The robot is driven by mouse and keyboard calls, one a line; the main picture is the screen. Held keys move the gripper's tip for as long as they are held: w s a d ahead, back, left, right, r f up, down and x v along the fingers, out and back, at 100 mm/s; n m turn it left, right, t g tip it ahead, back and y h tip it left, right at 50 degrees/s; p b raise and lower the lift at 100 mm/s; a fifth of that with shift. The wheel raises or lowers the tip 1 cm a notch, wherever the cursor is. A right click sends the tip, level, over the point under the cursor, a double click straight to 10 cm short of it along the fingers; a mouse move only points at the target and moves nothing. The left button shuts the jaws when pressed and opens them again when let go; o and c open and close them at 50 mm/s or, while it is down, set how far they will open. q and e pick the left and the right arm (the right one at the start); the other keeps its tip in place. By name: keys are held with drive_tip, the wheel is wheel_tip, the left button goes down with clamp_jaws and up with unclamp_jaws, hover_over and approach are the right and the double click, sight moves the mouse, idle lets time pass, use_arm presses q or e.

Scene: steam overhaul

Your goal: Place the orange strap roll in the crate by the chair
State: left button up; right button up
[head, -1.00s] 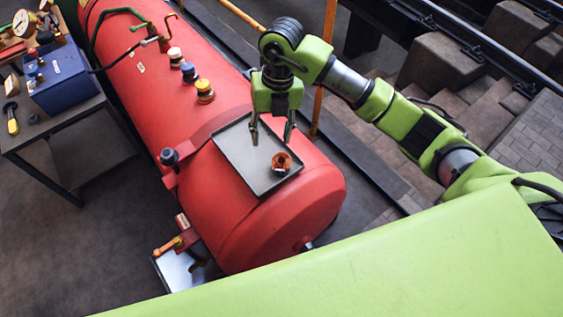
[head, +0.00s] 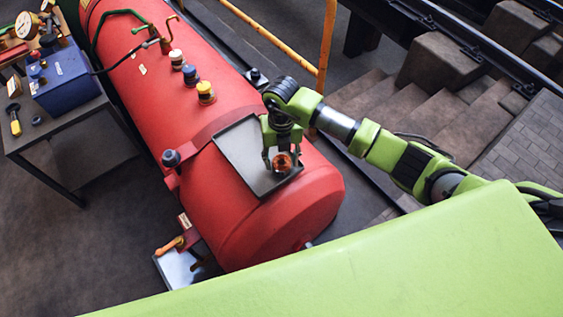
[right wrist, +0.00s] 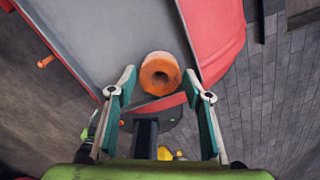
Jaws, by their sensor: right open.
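The orange strap roll (head: 282,162) lies on the right end of a grey tray (head: 233,150) on top of the red tank. It also shows in the right wrist view (right wrist: 160,73), its round hole facing the camera, near the tray edge. My right gripper (head: 281,166) is open at the roll, with its fingers on either side of it in the head view. In the right wrist view the fingertips (right wrist: 158,85) stand apart with the roll just ahead between them; I cannot tell whether they touch it. My left gripper, the crate and the chair are not in view.
The tray rests on a big red tank (head: 150,75) with several coloured caps and a dark knob (head: 171,158). A yellow handrail (head: 327,45) and stone steps (head: 440,110) lie beyond. A table with a blue box (head: 66,78) stands left. Dark floor is clear between.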

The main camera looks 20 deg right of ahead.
drive_tip(key=shift+f, duration=0.8)
drive_tip(key=c, duration=0.9)
drive_tip(key=shift+c, duration=0.2)
drive_tip(key=shift+r, duration=0.2)
